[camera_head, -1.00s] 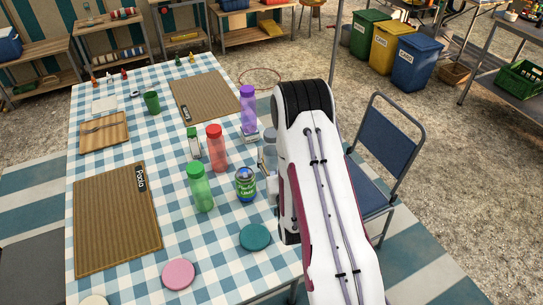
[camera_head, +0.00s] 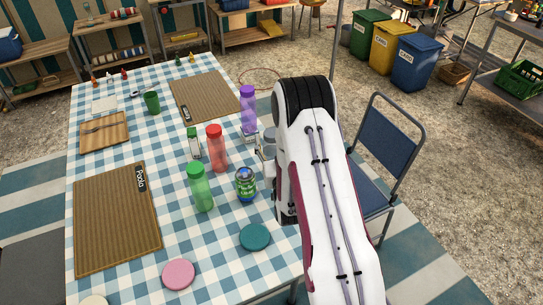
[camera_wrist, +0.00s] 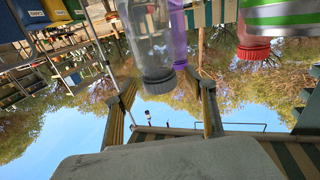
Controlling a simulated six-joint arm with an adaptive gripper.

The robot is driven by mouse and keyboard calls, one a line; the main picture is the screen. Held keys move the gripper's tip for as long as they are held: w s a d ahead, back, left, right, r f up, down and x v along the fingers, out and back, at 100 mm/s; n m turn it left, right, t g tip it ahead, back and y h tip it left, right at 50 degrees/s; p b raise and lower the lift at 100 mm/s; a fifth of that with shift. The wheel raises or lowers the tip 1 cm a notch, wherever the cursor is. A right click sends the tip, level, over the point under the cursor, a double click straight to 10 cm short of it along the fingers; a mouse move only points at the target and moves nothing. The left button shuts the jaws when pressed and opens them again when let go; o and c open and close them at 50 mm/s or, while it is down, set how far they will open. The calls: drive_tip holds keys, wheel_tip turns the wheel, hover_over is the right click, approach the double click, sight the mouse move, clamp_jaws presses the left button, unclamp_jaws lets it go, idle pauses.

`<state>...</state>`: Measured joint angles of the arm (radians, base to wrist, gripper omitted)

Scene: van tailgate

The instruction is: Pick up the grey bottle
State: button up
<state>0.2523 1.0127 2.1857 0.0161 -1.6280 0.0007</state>
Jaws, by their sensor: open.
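The grey bottle (camera_head: 269,134) stands near the right edge of the checked table, largely hidden by my arm in the head view. In the wrist view, which looks upside down, the clear grey bottle (camera_wrist: 150,38) with its dark grey cap hangs between the lines of my two fingers. My gripper (camera_wrist: 162,82) is open, with a finger on each side of the cap end. No contact can be made out. In the head view my gripper (camera_head: 262,151) is mostly covered by the arm, close beside the bottle.
A purple bottle (camera_head: 248,108) stands just behind the grey one. A red bottle (camera_head: 216,149), a green bottle (camera_head: 200,188), a labelled jar (camera_head: 246,185) and a small carton (camera_head: 194,143) stand to the left. A blue chair (camera_head: 386,145) is right of the table.

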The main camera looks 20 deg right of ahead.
drive_tip(key=shift+w+d, duration=0.1)
drive_tip(key=shift+w, duration=0.25)
drive_tip(key=shift+c, duration=0.4)
clamp_jaws()
